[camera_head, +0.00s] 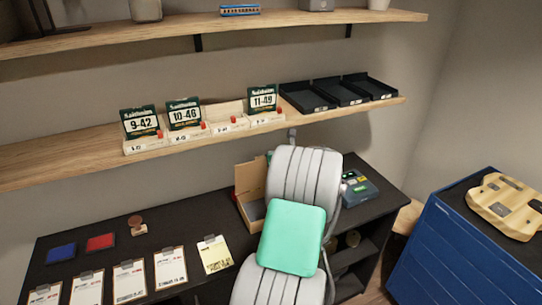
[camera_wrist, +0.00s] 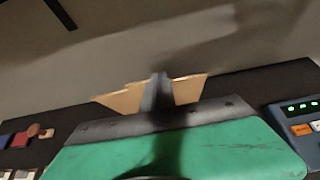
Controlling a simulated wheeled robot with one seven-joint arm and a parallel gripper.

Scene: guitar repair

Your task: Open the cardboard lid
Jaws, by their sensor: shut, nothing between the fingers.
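A cardboard box (camera_head: 249,179) sits on the black workbench, left of the grey device. In the head view a tan panel of it stands up and a darker area shows below it. My arm hides its right part. In the wrist view tan cardboard pieces show on both sides of my gripper (camera_wrist: 158,82), one left (camera_wrist: 121,101) and one right (camera_wrist: 190,89). My gripper is shut and empty, in front of the cardboard. I cannot tell whether it touches it.
A grey device (camera_head: 360,190) with green lights stands right of the box. Clipboards (camera_head: 170,267), ink pads (camera_head: 100,242) and a stamp (camera_head: 137,226) lie left. A wooden shelf (camera_head: 60,157) with string packs and black trays (camera_head: 308,98) runs above. A blue cabinet (camera_head: 435,245) stands right.

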